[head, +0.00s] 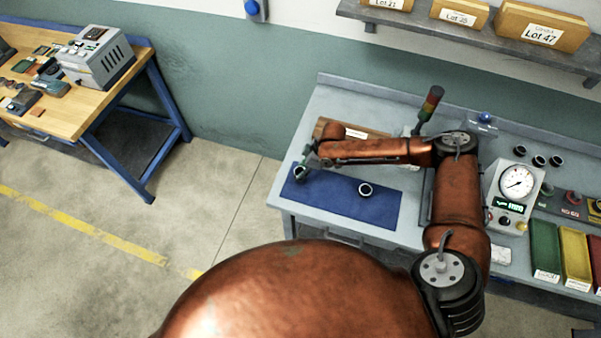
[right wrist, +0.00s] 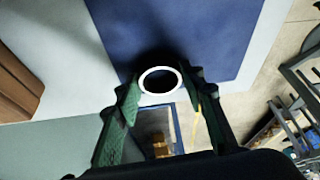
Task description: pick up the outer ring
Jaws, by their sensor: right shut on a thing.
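A small ring (head: 300,174), dark with a pale rim, is at the left part of the blue mat (head: 330,197) on the workbench. My right gripper (head: 307,160) comes over it from above and is shut on it. In the right wrist view the ring (right wrist: 160,94) shows a white rim between the tips of the green fingers (right wrist: 162,92). Whether it touches the mat, I cannot tell. A second, similar ring (head: 366,189) lies on the mat farther right, apart from the gripper. My left gripper is not in view.
A gauge unit (head: 517,184) stands on the bench to the right, with several dark rings (head: 538,161) behind it. Green (head: 545,247) and yellow (head: 575,255) bins are at the right. A wooden block (head: 345,131) lies behind the mat. The mat between the two rings is clear.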

